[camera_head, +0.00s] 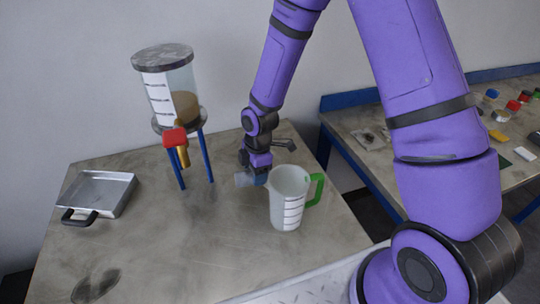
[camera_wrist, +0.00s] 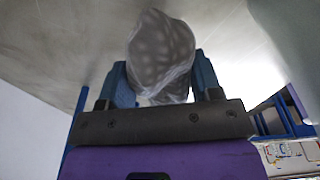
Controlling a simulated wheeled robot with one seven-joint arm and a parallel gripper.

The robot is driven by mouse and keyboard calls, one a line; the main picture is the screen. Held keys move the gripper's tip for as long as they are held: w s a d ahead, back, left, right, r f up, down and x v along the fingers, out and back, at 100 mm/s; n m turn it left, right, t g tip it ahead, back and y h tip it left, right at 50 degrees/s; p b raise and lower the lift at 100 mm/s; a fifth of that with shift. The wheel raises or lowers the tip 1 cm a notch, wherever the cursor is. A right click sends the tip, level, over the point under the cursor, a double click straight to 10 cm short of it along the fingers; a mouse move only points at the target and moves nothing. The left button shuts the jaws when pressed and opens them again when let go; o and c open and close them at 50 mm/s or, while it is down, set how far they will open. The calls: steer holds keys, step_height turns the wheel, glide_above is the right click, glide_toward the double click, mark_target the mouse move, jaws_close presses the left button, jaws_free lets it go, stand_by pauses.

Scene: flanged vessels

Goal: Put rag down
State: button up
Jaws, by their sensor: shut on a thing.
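The rag (camera_wrist: 162,52) is a pale, greyish crumpled cloth with faint light spots. In the wrist view it sits between the two blue fingers of my gripper (camera_wrist: 160,85), which is shut on it. In the head view my gripper (camera_head: 252,178) is low over the table (camera_head: 190,255), just left of and behind a measuring jug (camera_head: 288,205) with a green handle. The rag is small and mostly hidden there. I cannot tell whether it touches the table.
A flanged vessel (camera_head: 168,90) with brown contents stands on blue legs at the back left, with a red-handled valve (camera_head: 175,138). A metal pan (camera_head: 98,192) lies at the left. A second table (camera_head: 440,140) with small items is at the right. The table's front middle is clear.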

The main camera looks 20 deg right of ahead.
steer(key=w+d, duration=0.3)
steer(key=w, duration=0.1)
steer(key=w+d+f, duration=0.1)
steer(key=w+d, duration=0.2)
steer(key=w, duration=0.1)
steer(key=w+d, duration=0.3)
steer(key=shift+w+f, duration=0.2)
steer(key=shift+w, duration=0.2)
steer(key=shift+f, duration=1.75)
steer(key=o, duration=1)
steer(key=shift+f, duration=0.1)
steer(key=shift+o, duration=0.7)
